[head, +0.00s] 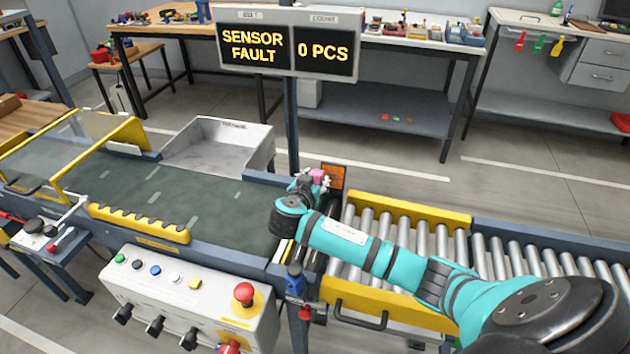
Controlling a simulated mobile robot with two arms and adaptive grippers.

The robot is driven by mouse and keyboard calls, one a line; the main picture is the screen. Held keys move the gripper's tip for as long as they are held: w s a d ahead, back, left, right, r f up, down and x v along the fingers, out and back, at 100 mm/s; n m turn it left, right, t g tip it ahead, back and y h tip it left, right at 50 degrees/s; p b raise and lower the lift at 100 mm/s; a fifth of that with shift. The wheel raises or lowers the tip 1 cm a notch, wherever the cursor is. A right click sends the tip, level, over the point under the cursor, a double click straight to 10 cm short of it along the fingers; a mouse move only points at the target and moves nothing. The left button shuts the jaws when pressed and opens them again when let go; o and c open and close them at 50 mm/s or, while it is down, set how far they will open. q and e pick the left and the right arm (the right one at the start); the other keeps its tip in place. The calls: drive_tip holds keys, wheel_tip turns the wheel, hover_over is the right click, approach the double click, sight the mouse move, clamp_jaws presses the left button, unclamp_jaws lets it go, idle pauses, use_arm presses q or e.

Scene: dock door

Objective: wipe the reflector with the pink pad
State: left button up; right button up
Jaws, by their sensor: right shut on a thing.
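My right arm comes in from the lower right. Its gripper (318,182) is small in the view at the far side of the conveyor and is shut on the pink pad (317,173). An orange square plate in a dark frame (335,176), which looks like the reflector, stands just right of the pad. I cannot tell whether the pad touches it. The wrist hides part of the gripper. My left gripper is out of view.
A display (290,43) reading "SENSOR FAULT" and "0 PCS" stands on a post behind the belt (190,200). A roller conveyor (500,255) runs right. A grey bin (222,146) stands behind the belt. A control box (190,300) with a red button is in front.

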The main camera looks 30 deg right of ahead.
drive_tip(key=shift+b+x, duration=0.7)
drive_tip(key=shift+x, duration=0.3)
